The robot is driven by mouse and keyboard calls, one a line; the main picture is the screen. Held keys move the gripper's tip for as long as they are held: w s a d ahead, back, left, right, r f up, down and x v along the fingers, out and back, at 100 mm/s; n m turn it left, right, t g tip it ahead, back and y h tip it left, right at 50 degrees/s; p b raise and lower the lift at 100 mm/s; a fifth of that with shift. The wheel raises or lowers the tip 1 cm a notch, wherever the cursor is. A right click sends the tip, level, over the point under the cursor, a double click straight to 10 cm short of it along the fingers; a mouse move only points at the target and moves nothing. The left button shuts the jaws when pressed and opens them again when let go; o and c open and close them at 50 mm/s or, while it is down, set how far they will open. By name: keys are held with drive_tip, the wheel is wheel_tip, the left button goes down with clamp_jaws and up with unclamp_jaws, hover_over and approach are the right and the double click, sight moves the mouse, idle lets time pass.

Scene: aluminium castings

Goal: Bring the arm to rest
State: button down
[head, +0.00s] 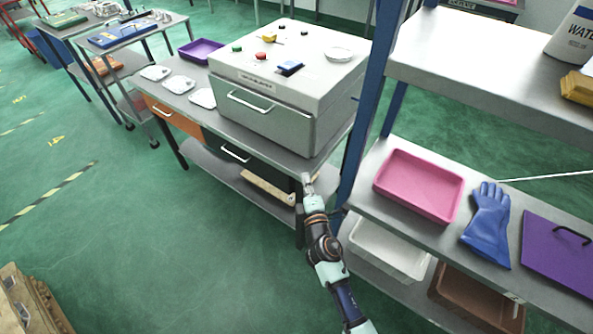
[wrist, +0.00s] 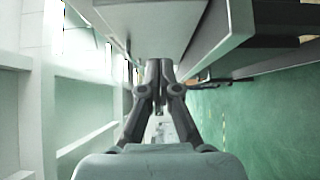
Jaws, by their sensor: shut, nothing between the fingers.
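My gripper (head: 307,182) is at the end of my arm, in front of the right end of the grey workbench (head: 290,160). In the wrist view my gripper (wrist: 159,70) is shut and empty, its two fingers together. The bench's edge shows close above and to the right of the fingers. I cannot tell the exact gap between the fingertips and the bench.
A blue-posted shelf unit (head: 362,120) stands just right of my arm, holding a pink tray (head: 420,184), a blue glove (head: 487,225) and a purple lid (head: 560,250). A grey machine box (head: 280,85) sits on the bench. Green floor (head: 130,210) at the left is clear.

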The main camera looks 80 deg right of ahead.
drive_tip(key=shift+w+d, duration=0.15)
drive_tip(key=w+a+r+m+t+y, duration=0.25)
drive_tip(key=w+a+r, duration=0.25)
drive_tip(key=w+a, duration=0.35)
drive_tip(key=w+a+r+m+t+y, duration=0.1)
drive_tip(key=w+a+r+m+y, duration=0.1)
drive_tip(key=w+a+r+m, duration=0.45)
drive_tip(key=w+a+r+n+t+y, duration=0.15)
drive_tip(key=a+y, duration=0.35)
drive_tip(key=a, duration=1.1)
drive_tip(key=w+a+r+n+t+y, duration=0.1)
drive_tip(key=a+r+n+y, duration=0.35)
drive_tip(key=a, duration=1.25)
wheel_tip(320, 180, up, 35)
drive_tip(key=a+m+y+p, duration=0.1)
drive_tip(key=a+y+p, duration=0.1)
drive_tip(key=p, duration=3.5)
drive_tip(key=shift+s+a+f+y, duration=0.2)
drive_tip(key=shift+s+y, duration=0.1)
drive_tip(key=shift+s, duration=0.1)
